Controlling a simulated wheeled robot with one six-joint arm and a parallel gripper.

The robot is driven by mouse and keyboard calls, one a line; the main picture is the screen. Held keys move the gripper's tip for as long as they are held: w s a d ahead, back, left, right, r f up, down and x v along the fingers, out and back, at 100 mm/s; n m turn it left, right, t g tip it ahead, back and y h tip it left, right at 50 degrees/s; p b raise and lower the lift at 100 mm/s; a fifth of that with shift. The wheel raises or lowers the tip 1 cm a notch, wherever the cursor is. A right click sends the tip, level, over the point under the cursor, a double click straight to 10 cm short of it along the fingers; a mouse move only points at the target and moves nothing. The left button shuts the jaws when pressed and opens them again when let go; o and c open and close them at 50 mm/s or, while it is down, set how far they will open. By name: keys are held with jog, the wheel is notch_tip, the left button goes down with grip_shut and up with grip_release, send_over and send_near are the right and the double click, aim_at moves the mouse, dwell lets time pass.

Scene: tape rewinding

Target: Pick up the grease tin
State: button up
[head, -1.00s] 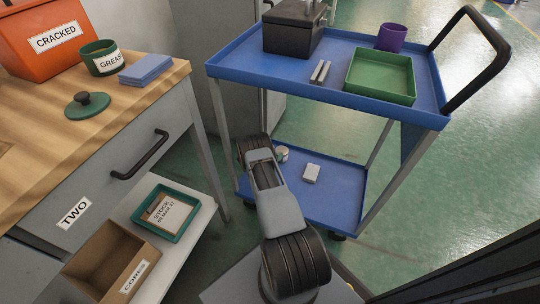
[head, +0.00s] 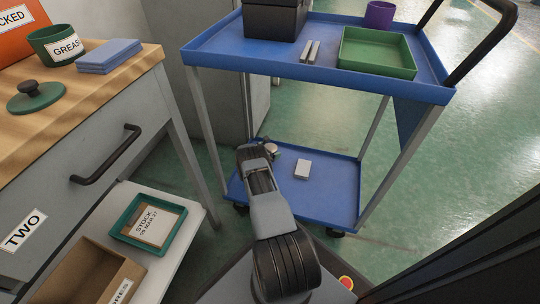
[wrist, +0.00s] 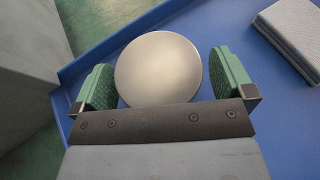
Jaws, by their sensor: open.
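A round tin with a plain silver top (wrist: 158,68) stands on the blue lower shelf of the trolley. It also shows, small, in the head view (head: 271,149), partly hidden by my arm. No label on it is visible. My gripper (wrist: 165,64) is open, with one green finger pad on each side of the tin. Slim gaps show between tin and pads; I cannot tell the height of the fingers against it. A green pot (head: 58,45) with a label reading "GREAS", cut off by its curve, stands on the wooden bench.
The upper shelf (head: 225,50) above carries a black box (head: 273,20) and a green tray (head: 376,55). A drawer handle (head: 106,155) juts from the bench at left.

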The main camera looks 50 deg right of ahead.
jog(key=c, duration=1)
jog(key=shift+r, duration=0.15)
